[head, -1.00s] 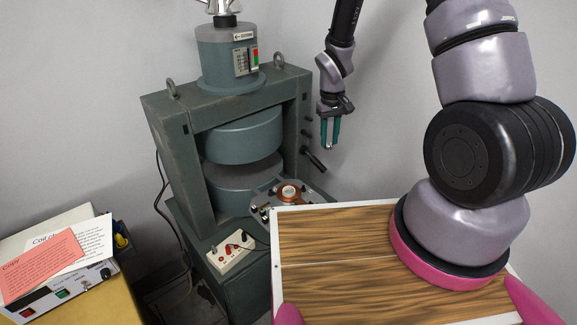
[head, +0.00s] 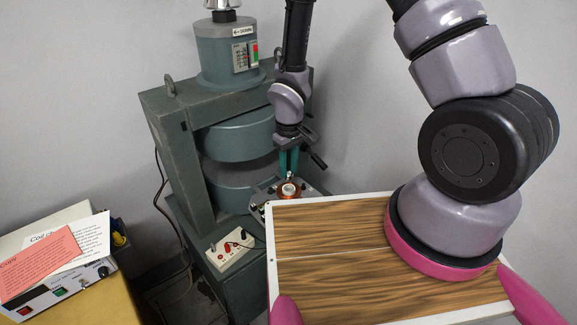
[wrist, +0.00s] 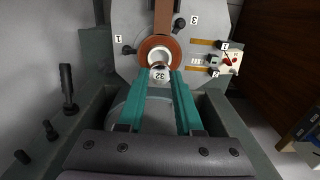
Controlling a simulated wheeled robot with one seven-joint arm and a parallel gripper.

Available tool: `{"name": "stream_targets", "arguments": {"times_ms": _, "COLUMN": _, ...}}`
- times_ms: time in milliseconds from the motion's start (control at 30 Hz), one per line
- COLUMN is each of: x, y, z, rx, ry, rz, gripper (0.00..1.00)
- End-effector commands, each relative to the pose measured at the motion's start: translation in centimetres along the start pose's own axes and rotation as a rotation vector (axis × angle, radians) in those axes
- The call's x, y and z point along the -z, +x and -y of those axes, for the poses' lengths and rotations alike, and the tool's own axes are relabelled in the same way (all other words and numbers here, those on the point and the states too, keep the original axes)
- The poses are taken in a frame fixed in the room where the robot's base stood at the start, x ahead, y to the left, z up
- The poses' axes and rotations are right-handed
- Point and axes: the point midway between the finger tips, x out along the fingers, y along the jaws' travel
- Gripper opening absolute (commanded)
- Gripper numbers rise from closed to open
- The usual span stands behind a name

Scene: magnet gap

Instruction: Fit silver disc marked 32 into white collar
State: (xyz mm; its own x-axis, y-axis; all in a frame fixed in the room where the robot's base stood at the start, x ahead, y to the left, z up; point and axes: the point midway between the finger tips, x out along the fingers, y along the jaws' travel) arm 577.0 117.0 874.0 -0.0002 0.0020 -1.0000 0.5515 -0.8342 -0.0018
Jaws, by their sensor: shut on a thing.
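The silver disc marked 32 (wrist: 159,76) is held between the teal fingertips of my gripper (wrist: 158,82) in the wrist view. My gripper (head: 289,170) is shut on it and points down in the head view, where the disc shows only as a small bright spot. The white collar (wrist: 161,56) is a ring set inside a copper-coloured coil (wrist: 148,47). It also shows in the head view (head: 289,190), just below my fingertips. In the wrist view the disc overlaps the collar's near edge. Whether they touch, I cannot tell.
The coil sits on a grey plate (wrist: 193,58) with numbered labels, beside the large green-grey magnet frame (head: 172,150). A white socket box (head: 229,249) stands in front of it. A wood-topped surface (head: 330,275) is near me. A yellow bench with cards (head: 60,255) is at left.

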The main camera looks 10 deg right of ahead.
Motion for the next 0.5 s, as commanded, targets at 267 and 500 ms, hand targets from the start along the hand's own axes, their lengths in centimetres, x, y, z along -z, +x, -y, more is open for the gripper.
{"name": "stream_targets", "arguments": {"times_ms": 267, "x": -0.1, "y": 2.1, "z": 0.0, "rx": -0.001, "ry": 0.001, "rz": 0.003, "gripper": 0.00}}
{"name": "stream_targets", "arguments": {"times_ms": 500, "x": 0.0, "y": 3.6, "z": 0.0, "rx": 0.000, "ry": 0.000, "rz": 0.002, "gripper": 0.00}}
